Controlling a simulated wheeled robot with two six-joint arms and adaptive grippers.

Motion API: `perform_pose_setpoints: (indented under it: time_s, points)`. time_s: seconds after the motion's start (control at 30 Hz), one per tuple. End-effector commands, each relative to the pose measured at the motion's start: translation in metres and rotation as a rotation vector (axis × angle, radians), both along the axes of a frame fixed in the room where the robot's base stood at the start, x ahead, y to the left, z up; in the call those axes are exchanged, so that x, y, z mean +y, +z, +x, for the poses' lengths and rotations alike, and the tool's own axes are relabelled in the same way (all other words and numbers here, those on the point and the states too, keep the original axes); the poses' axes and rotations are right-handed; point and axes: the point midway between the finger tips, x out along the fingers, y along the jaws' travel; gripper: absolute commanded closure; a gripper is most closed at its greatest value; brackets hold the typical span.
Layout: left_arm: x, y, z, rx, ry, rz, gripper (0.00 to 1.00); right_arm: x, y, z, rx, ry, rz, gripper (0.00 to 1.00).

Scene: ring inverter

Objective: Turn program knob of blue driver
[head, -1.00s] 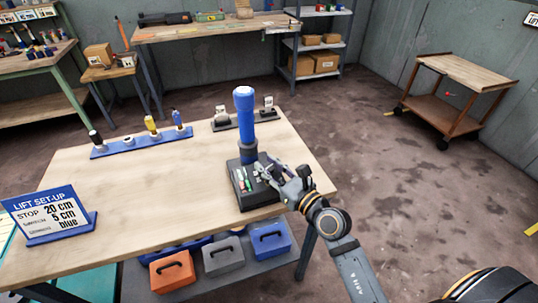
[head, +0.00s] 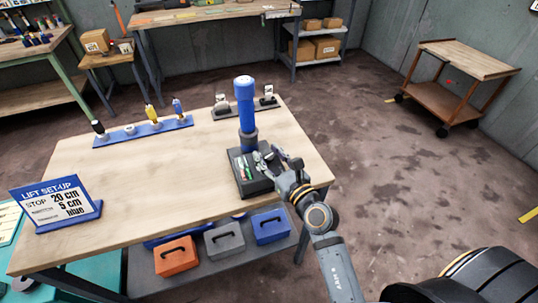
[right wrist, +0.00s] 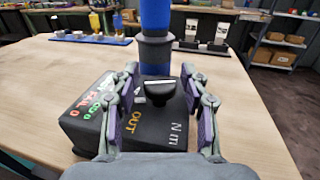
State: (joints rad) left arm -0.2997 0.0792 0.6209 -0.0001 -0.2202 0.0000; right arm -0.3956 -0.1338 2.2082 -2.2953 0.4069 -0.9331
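The blue driver (head: 246,105) stands upright on a black base box (head: 250,187) near the table's right edge. My right gripper (right wrist: 158,92) is open, one finger on each side of the knob, with visible gaps. In the head view the right gripper (head: 270,160) is over the box's right side. My left gripper is not in view.
A blue rack (head: 140,134) with several small tools is at the table's back left. A sign (head: 60,202) reading "LIFT SET-UP" stands front left. Two small stands (head: 222,106) are behind the driver. Orange, grey and blue cases sit on the lower shelf. The table's middle is clear.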

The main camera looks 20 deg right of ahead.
Motion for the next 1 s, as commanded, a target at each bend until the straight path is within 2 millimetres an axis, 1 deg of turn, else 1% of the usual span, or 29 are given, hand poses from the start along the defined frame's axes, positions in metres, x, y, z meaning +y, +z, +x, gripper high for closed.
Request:
perform_pose_setpoints:
  time_s: [0.27, 0.37, 0.47, 0.7, 0.77, 1.0]
  points:
    - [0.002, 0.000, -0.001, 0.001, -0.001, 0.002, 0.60, 0.000, 0.000, 0.000, 0.000, 0.000, 0.000, 0.49]
    - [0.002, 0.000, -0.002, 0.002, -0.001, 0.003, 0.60, -0.002, 0.000, -0.006, 0.000, 0.000, -0.001, 0.49]
    - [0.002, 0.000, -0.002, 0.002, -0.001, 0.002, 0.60, -0.005, -0.001, -0.022, 0.003, 0.002, -0.003, 0.49]
    - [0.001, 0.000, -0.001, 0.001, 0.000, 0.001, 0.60, -0.021, -0.002, -0.086, 0.007, 0.006, -0.005, 0.49]
    - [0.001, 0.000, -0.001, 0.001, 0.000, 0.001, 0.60, -0.024, -0.002, -0.099, 0.008, 0.006, -0.003, 0.49]
    - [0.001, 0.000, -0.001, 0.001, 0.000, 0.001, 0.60, -0.029, 0.000, -0.113, 0.000, 0.001, -0.002, 0.49]
